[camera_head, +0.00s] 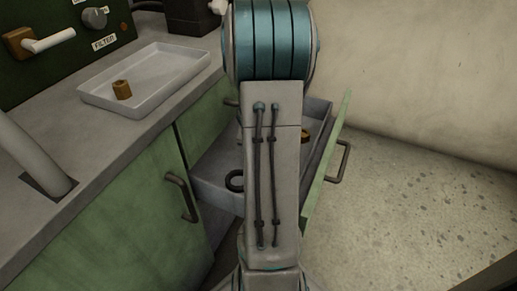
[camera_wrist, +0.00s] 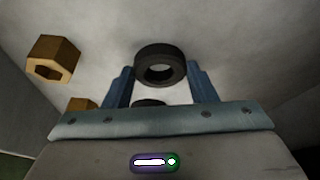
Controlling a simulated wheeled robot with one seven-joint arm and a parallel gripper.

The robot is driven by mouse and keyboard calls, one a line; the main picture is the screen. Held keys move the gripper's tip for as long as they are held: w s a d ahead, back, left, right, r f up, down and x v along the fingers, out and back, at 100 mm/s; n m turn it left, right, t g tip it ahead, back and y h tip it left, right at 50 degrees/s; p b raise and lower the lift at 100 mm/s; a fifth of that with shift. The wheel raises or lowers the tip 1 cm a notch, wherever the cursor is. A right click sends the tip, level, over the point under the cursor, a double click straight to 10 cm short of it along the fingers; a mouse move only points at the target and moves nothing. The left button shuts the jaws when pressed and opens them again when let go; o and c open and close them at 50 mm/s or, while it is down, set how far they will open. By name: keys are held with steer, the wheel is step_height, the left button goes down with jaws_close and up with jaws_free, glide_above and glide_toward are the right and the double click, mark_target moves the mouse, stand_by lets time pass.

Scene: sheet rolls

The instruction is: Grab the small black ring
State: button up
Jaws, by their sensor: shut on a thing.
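In the wrist view a thick black ring (camera_wrist: 160,52) sits between the two blue fingertips of my gripper (camera_wrist: 161,72), which is shut on it. The ring's hole faces partly toward the camera. A second dark, rounded thing (camera_wrist: 148,102) shows just above my gripper's palm edge, mostly hidden by it. In the head view a black ring (camera_head: 229,181) shows in the open drawer (camera_head: 210,181), at the left edge of my arm. My gripper is hidden behind my arm there, so I cannot tell from that view which ring it holds.
Two brass hex nuts, one at left (camera_wrist: 45,69) and one lower (camera_wrist: 82,103), lie near my gripper. A white tray (camera_head: 165,75) with a brass piece (camera_head: 122,90) stands on the grey counter. The green drawer front (camera_head: 325,165) is at the right. Drawer walls surround my gripper.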

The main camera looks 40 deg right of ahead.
steer(key=shift+r+p, duration=0.35)
steer(key=shift+r, duration=0.2)
step_height(320, 180, up, 4)
steer(key=shift+f+p, duration=0.25)
steer(key=shift+p, duration=0.9)
steer(key=s+d+r+p, duration=0.4)
steer(key=s+r+p, duration=0.2)
steer(key=s, duration=0.4)
steer(key=shift+s+d+r+p, duration=0.15)
steer(key=shift+s+p, duration=0.1)
steer(key=shift+p, duration=0.45)
